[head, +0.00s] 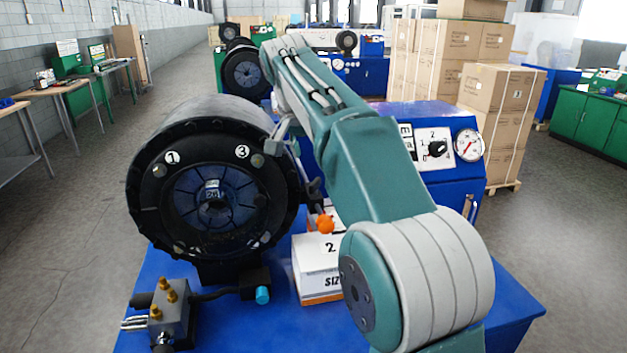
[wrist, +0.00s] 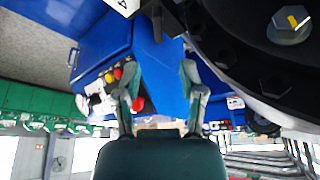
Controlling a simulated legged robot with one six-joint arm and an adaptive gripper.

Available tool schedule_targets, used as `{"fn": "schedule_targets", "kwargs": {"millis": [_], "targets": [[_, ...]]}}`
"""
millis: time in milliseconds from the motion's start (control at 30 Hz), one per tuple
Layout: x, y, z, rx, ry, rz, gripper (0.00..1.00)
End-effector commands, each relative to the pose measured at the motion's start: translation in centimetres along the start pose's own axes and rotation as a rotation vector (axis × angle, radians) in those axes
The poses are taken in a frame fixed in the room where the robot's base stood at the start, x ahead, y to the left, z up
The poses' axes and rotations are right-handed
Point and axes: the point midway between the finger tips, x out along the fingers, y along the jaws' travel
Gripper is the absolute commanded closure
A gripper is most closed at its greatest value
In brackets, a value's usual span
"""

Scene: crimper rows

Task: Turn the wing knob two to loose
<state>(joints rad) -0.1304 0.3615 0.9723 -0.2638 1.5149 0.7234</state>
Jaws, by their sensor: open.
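The black crimper head (head: 215,130) faces me on the blue bench, with white labels 1 and 3 on its front ring. I cannot see a wing knob labelled 2 on it; my arm covers the crimper's right edge. In the wrist view, the crimper's dark ring (wrist: 240,60) fills the upper right, with a hex bolt. A small dark part (wrist: 157,20) sticks out at the top, close to a white label 4; I cannot tell whether it is a wing knob. My gripper (wrist: 160,75) is open and empty, its two fingers apart, beside the ring.
An orange ball handle (head: 326,224) and a white box (head: 319,268) marked 2 are right of the crimper. A blue control cabinet (head: 462,190) with a black dial and a gauge stands behind my arm. A valve block (head: 170,312) is at the front left.

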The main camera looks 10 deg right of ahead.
Motion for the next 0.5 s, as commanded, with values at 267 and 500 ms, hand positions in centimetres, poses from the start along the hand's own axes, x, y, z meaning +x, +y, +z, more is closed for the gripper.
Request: {"fn": "schedule_targets", "kwargs": {"millis": [267,500], "targets": [[5.3,0.1,0.0,0.000,-0.003,0.002,0.49],[8.3,0.1,0.0,-0.001,-0.001,0.001,0.49]]}}
